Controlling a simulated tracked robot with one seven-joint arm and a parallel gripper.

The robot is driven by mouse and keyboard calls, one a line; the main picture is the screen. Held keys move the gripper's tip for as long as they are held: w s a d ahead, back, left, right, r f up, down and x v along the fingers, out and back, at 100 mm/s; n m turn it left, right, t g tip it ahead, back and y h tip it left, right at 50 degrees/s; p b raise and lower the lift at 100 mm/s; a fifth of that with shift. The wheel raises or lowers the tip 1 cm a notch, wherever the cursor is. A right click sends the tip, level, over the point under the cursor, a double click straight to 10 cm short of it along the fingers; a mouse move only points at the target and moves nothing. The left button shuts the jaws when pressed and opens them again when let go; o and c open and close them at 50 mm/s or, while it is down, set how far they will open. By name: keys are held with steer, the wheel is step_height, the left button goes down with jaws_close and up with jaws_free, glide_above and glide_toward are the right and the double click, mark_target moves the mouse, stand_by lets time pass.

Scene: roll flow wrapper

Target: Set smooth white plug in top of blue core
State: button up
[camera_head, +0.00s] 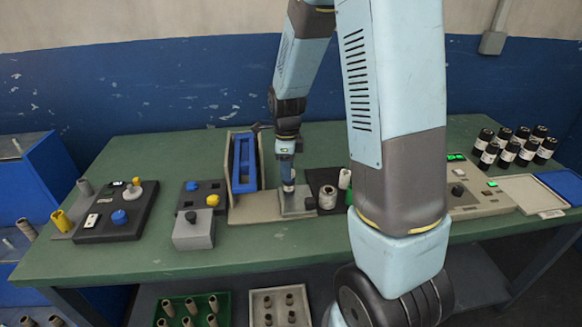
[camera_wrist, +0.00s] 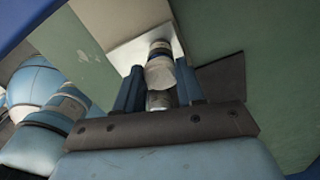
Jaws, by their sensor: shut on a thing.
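My gripper (camera_wrist: 158,92) is shut on the smooth white plug (camera_wrist: 160,72), which sits between the two blue fingers in the wrist view. Beyond the plug, in line with it, the blue core (camera_wrist: 160,51) shows as a short dark-blue band over a pale plate. I cannot tell whether plug and core touch. In the head view my gripper (camera_head: 287,172) points straight down over the core (camera_head: 289,188), at the grey plate (camera_head: 298,204) right of the blue frame. The plug is too small to make out there.
A tall blue frame (camera_head: 244,163) stands close left of my gripper. A black knob (camera_head: 310,203) and a metal roll (camera_head: 327,197) are close on the right. Panels with knobs (camera_head: 120,212) lie left. Several black jars (camera_head: 512,146) stand far right. The table's front strip is clear.

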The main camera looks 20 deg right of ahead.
steer(key=o, duration=1.1)
steer(key=shift+o, duration=0.3)
steer(key=o, duration=0.4)
steer(key=shift+w, duration=0.1)
steer(key=shift+r, duration=3.95)
